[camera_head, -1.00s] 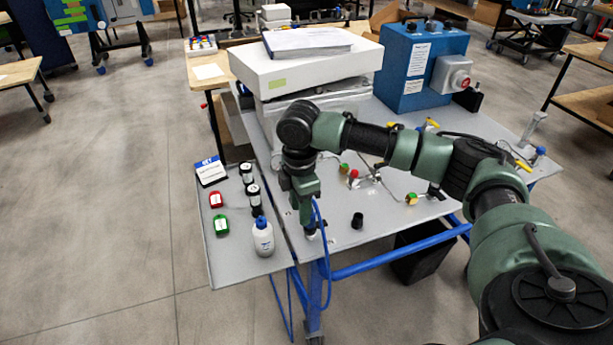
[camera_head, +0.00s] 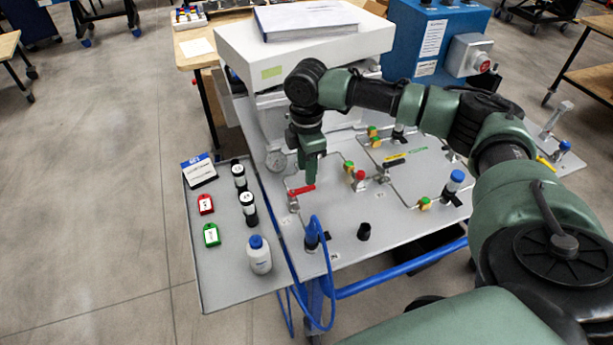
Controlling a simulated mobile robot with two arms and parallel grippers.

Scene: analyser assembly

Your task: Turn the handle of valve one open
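A red lever handle (camera_head: 302,190) sits on a small valve (camera_head: 293,203) at the front left of the tubing on the grey panel (camera_head: 340,240). It lies roughly crosswise, pointing right and slightly up. I cannot read a valve number. My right gripper (camera_head: 311,180) points down just above and behind the red handle, very close to it. Its fingertips are small and partly blend with the handle, so contact and finger opening cannot be told. My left gripper is not in view.
A blue hose (camera_head: 319,262) rises from a fitting in front of the valve. A black knob (camera_head: 364,231) stands to its right. A pressure gauge (camera_head: 276,161) is behind. A side shelf (camera_head: 222,280) holds a white bottle (camera_head: 259,256), dark vials (camera_head: 248,205) and red and green tags.

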